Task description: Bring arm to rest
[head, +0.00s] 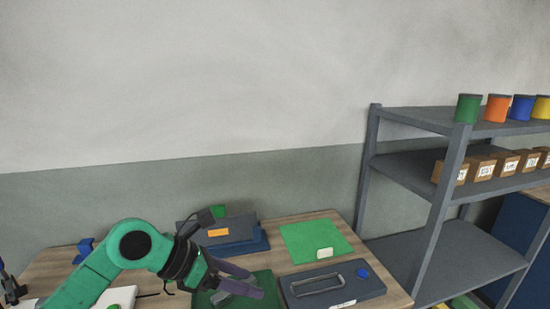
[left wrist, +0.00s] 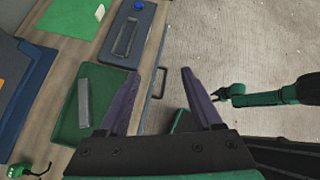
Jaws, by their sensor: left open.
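My left gripper (head: 240,281) reaches in from the left on a green arm in the head view, over the front of the wooden table. In the left wrist view its two purple-grey fingers (left wrist: 160,95) stand wide apart with nothing between them.
A grey mould with a handle (head: 375,286) and a green mat (head: 300,239) lie on the table. Blue and dark moulds (head: 256,242) are stacked at the back. A grey shelf (head: 400,172) with coloured cans and boxes stands at right. The floor (left wrist: 250,45) is clear.

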